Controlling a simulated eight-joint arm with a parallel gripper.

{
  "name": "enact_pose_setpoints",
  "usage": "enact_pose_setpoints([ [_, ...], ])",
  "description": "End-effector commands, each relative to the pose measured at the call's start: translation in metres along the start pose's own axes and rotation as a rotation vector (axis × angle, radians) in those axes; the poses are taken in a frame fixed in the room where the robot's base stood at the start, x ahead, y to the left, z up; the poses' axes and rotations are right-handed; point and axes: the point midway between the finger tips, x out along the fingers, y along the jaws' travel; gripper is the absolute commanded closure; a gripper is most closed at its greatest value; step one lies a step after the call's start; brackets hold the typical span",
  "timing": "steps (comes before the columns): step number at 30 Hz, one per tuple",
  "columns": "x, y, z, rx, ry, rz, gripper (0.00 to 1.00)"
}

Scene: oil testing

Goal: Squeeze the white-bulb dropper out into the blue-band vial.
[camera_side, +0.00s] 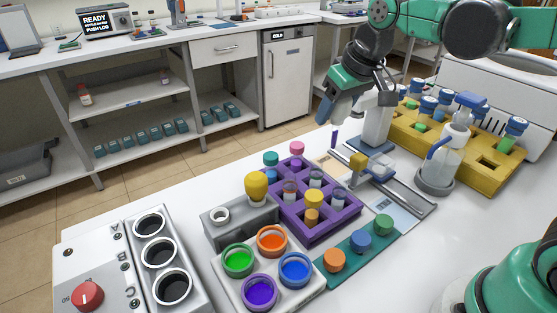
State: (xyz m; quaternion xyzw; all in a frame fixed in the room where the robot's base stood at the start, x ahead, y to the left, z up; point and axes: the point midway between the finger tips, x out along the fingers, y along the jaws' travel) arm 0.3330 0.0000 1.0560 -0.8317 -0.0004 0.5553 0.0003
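My gripper (350,98) is at the upper right, above the bench and behind the purple rack. A pale piece with a dark purple lower end (334,137) hangs below its fingers. It looks like the white-bulb dropper, shut in the fingers, with its bulb mostly hidden by them. The purple rack (348,216) holds several small vials. One clear vial (315,179) seems to have a bluish band, but the bands are too small to tell for sure. The dropper tip is apart from the vials, up and to the right of them.
A grey holder (240,232) has a yellow-bulb dropper (256,186) and an empty ring. In front is a tray of open colored pots (239,261); a teal strip (345,280) holds capped pieces. A wash bottle (448,160) and yellow rack (483,173) stand right.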

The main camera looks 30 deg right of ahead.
Motion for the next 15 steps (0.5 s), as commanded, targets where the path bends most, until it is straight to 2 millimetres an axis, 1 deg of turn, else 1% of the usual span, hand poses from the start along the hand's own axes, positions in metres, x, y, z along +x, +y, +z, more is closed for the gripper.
enact_pose_setpoints([
  [2,0.0,0.0,0.001,0.0,0.0,0.0,0.53],
  [4,0.0,-0.001,0.005,0.0,0.0,0.0,0.53],
  [10,0.001,-0.004,0.034,-0.001,0.0,0.0,0.53],
  [12,0.002,-0.005,0.04,-0.001,0.0,0.0,0.53],
  [15,0.005,-0.005,0.043,0.0,0.0,0.0,0.53],
])
